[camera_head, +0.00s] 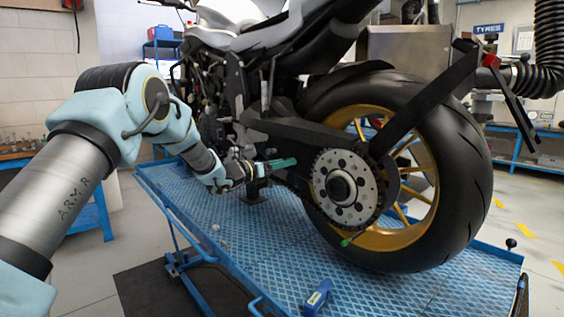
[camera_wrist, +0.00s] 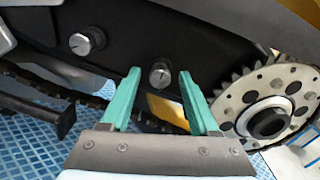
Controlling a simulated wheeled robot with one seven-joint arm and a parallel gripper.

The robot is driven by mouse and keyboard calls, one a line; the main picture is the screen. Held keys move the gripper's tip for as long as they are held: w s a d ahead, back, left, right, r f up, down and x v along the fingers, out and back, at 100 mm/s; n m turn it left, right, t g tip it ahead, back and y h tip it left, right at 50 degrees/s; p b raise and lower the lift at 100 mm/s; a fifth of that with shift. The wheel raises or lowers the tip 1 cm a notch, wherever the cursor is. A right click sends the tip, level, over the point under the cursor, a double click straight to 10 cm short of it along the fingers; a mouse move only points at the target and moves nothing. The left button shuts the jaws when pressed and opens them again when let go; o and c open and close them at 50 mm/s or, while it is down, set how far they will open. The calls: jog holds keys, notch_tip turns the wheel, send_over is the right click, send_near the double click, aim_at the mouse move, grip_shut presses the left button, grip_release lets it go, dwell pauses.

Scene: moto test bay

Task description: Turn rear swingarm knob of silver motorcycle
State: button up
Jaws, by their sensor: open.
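The silver motorcycle (camera_head: 235,15) stands on a blue lift table, with its rear wheel (camera_head: 455,170) to the right in the head view. My gripper (camera_head: 283,163) reaches the swingarm (camera_head: 300,130) from the left, just left of the sprocket (camera_head: 345,188). In the wrist view, my gripper (camera_wrist: 160,77) is open, its two green fingers pointing at the dark swingarm (camera_wrist: 130,50). A round metal knob (camera_wrist: 161,73) shows between the fingertips, with a gap on each side. Another knob (camera_wrist: 87,41) is up and left of it. I cannot tell the fingertips' depth relative to the knob.
The toothed sprocket (camera_wrist: 268,108) is close on the right in the wrist view, and the chain (camera_wrist: 50,65) runs at the left. A blue object (camera_head: 317,297) lies on the lift table (camera_head: 400,290). A black stand bar (camera_head: 430,95) crosses the rear wheel.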

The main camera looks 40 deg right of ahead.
grip_shut()
dwell(0.5)
